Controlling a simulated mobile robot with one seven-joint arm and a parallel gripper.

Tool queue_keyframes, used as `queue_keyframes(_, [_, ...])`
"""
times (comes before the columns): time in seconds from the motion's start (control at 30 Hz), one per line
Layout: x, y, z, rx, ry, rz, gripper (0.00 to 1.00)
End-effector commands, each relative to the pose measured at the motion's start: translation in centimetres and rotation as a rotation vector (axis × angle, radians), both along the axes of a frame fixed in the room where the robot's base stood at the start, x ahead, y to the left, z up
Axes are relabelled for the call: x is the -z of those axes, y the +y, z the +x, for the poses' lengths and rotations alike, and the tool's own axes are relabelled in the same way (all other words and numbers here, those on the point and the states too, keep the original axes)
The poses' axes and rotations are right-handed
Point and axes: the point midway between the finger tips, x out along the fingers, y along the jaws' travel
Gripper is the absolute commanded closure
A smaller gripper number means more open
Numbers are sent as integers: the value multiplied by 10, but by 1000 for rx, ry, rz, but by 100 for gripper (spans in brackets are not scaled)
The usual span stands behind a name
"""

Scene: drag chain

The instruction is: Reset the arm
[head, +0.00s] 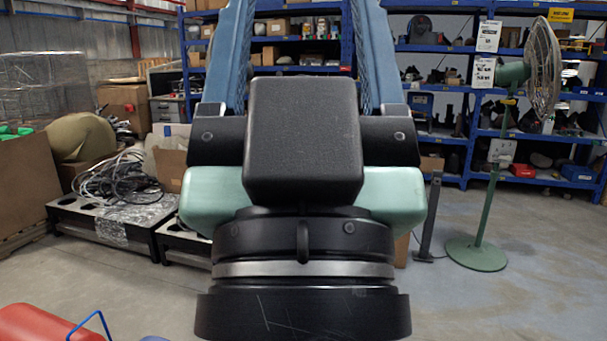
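My gripper (303,12) fills the middle of the head view, with its black and pale green body close to the camera. Its two blue fingers rise on either side of the black block and run out of the top edge. A wide gap shows between them, with only the far shelves behind it. The gripper looks open and empty. The fingertips are out of the picture. The body hides the floor behind it.
A green pedestal fan (490,170) stands on the right. Blue shelving (455,50) lines the back. Black pallets (130,228) with a heap of cables (115,180) stand left. A red object (45,325) sits bottom left. The right floor (530,300) is clear.

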Motion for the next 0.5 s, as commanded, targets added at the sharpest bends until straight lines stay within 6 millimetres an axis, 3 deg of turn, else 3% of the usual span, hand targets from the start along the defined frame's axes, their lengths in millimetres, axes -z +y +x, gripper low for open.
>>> queue_keyframes(0.03, [-33, 0, 0, 0, 0, 0, 31])
queue_keyframes(0.5, [-170, 0, 0, -1, 0, 0, 31])
